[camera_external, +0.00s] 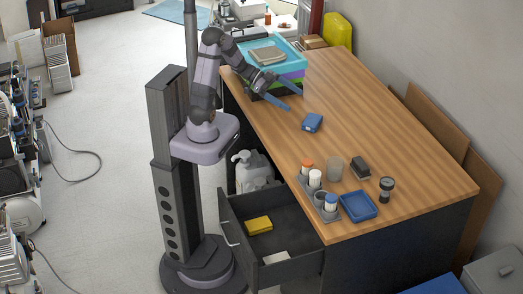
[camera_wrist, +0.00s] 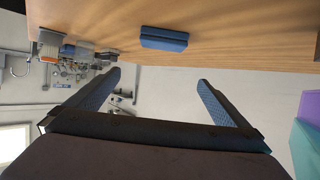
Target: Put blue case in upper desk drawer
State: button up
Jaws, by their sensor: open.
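The blue case (camera_external: 312,122) lies on the wooden desk, right of and below my gripper in the external view. It also shows in the wrist view (camera_wrist: 164,39), beyond my fingertips and near the top. My gripper (camera_external: 286,97) is open and empty, its two blue fingers spread above the desk's left edge; they also show in the wrist view (camera_wrist: 158,78). The upper desk drawer (camera_external: 283,272) is pulled out at the desk's near left end. A yellow case (camera_external: 259,225) and a pale item (camera_external: 276,257) lie in it.
Bottles in a grey holder (camera_external: 323,197), a blue tray (camera_external: 358,206), a cup (camera_external: 333,169), a dark block-shaped item (camera_external: 360,170) and a black round-ended item (camera_external: 386,188) stand near the drawer. Stacked coloured bins (camera_external: 275,65) stand behind my gripper. The desk middle is clear.

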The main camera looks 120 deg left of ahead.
jog(key=r, duration=0.2)
send_near(309, 119)
jog(key=shift+a+b+x, duration=0.25)
jog(key=shift+b+x, duration=0.15)
jog(key=shift+x, duration=4.45)
jog(key=shift+s+d+f, duration=0.1)
jog(key=shift+d, duration=0.05)
jog(key=c, duration=1.3)
jog(key=shift+o, duration=0.2)
